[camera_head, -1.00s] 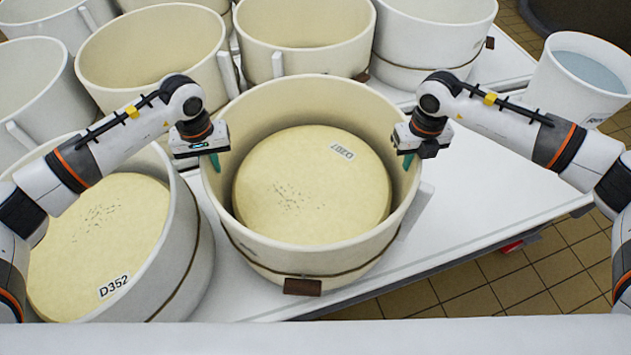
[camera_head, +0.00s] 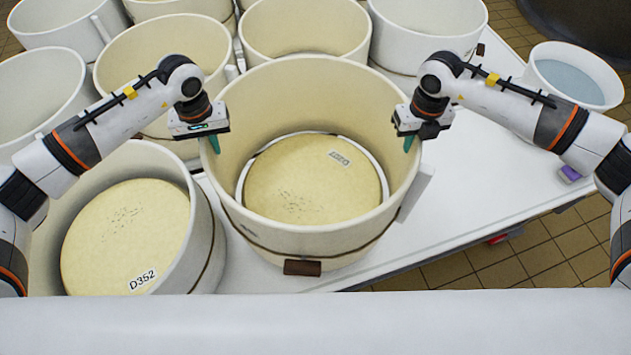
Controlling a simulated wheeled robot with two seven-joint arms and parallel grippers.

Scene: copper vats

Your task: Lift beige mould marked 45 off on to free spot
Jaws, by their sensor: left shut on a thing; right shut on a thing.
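A large beige mould (camera_head: 300,85) is in the middle of the head view, roughly upright. No 45 mark is readable on it. My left gripper (camera_head: 213,143) is shut on its left rim and my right gripper (camera_head: 409,143) is shut on its right rim. The mould is open at the bottom and seems raised above the white table (camera_head: 490,190). Through it shows a round cheese (camera_head: 315,185) labelled D207, with a pale gap around its far edge. Whether the mould's lower edge clears the cheese is hidden.
A mould (camera_head: 208,235) with cheese D352 (camera_head: 125,235) stands close at left. Several empty moulds (camera_head: 305,25) stand behind. A pail of bluish liquid (camera_head: 575,85) is at the right back, near a small purple thing (camera_head: 570,173). The table right of the held mould is bare.

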